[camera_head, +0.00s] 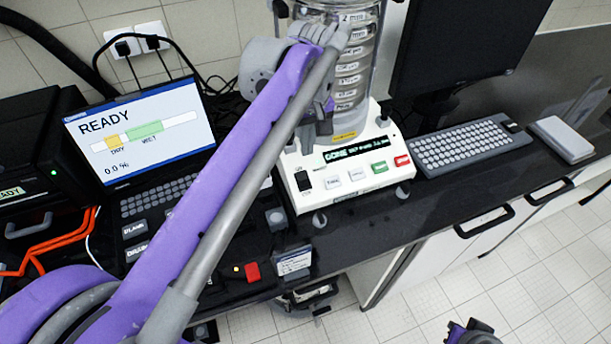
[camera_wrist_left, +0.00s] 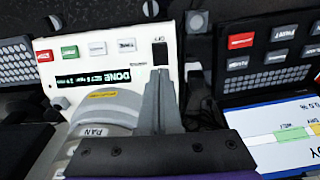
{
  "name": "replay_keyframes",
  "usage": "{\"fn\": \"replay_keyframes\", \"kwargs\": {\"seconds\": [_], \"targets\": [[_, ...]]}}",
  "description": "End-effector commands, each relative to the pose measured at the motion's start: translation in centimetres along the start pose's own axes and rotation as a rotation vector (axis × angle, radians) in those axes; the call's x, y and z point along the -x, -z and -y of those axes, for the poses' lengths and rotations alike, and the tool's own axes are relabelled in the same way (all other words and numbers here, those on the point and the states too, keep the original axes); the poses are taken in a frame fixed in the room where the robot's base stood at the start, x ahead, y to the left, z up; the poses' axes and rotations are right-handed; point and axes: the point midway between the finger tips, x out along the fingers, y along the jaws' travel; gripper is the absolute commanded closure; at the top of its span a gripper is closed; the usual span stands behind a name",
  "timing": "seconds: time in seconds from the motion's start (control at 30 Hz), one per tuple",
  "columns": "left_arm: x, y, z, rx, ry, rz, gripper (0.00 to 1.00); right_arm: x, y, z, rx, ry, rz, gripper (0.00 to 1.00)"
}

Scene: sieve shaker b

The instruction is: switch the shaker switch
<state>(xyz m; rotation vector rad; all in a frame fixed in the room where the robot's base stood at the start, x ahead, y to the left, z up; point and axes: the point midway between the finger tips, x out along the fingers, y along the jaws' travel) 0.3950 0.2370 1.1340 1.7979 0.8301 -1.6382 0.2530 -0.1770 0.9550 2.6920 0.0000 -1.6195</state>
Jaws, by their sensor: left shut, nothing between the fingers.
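The sieve shaker's white base (camera_head: 372,183) stands on the dark bench with the clear sieve stack (camera_head: 352,75) on top. Its black shaker switch (camera_head: 304,181) is at the left end of the front panel. In the left wrist view the switch (camera_wrist_left: 160,53) has an OFF label beside it. My left gripper (camera_head: 322,122) hangs in front of the stack, above the panel. In the left wrist view its shut, empty grey fingers (camera_wrist_left: 160,78) point at the switch, very near it; contact cannot be told. A dark purple part of my right arm shows at the bottom edge.
The shaker's display (camera_head: 355,150) reads DONE, with white, green and red buttons below. A laptop (camera_head: 140,130) showing READY stands left. A keyboard (camera_head: 470,145) and dark monitor (camera_head: 465,45) stand right. A small device with a red button (camera_head: 252,272) lies in front.

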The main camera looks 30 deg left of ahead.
Motion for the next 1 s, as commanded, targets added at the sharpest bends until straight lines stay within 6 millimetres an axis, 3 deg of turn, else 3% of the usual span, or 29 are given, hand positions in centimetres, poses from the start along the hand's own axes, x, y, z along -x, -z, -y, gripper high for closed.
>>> {"fn": "replay_keyframes", "kwargs": {"seconds": [0.3, 0.5, 0.7, 1.0], "targets": [[-6.9, 0.0, 0.0, 0.000, 0.000, 0.000, 1.00, -0.4, -0.5, 0.0, 0.000, 0.000, 0.004, 1.00], [-10.4, 0.0, 0.0, 0.000, 0.000, 0.000, 1.00, -0.5, -0.6, 0.0, 0.000, 0.000, 0.005, 1.00], [-12.1, 0.0, 0.0, 0.000, 0.000, 0.000, 1.00, -0.6, -0.6, 0.0, 0.000, 0.000, 0.006, 1.00], [-12.4, 0.0, 0.0, 0.000, 0.000, 0.000, 1.00, -0.6, -0.6, 0.0, 0.000, 0.000, 0.006, 1.00]]}}
